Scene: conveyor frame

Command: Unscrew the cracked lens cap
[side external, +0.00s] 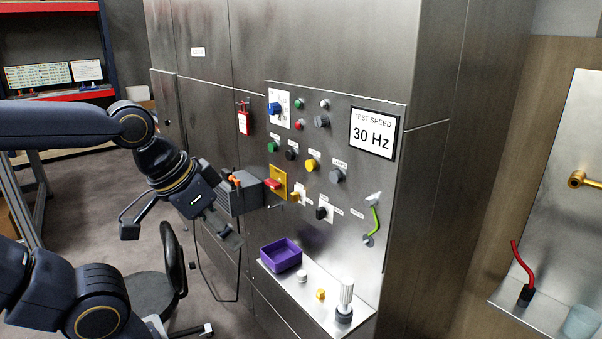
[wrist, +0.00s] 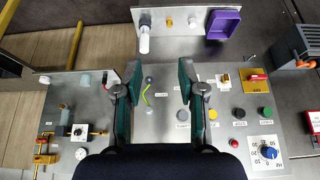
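No crack can be made out on any lens at this size, so I cannot tell which is the cracked lens cap. The control panel (side external: 350,215) carries round lenses and buttons: green (side external: 272,147), black (side external: 292,154), yellow (side external: 311,165) and grey (side external: 337,176). In the wrist view the yellow one (wrist: 213,114) and grey one (wrist: 182,115) lie near my right finger. My gripper (wrist: 158,68) is open and empty, facing the panel. In the side view my gripper (side external: 232,238) is in front and left of the panel, apart from it.
Below the panel a shelf holds a purple tray (side external: 280,256), a small white piece (side external: 301,276), a small brass-coloured piece (side external: 321,294) and a white ribbed cylinder (side external: 346,293). A grey box (side external: 238,197) juts out left of the panel. A chair (side external: 170,270) stands at lower left.

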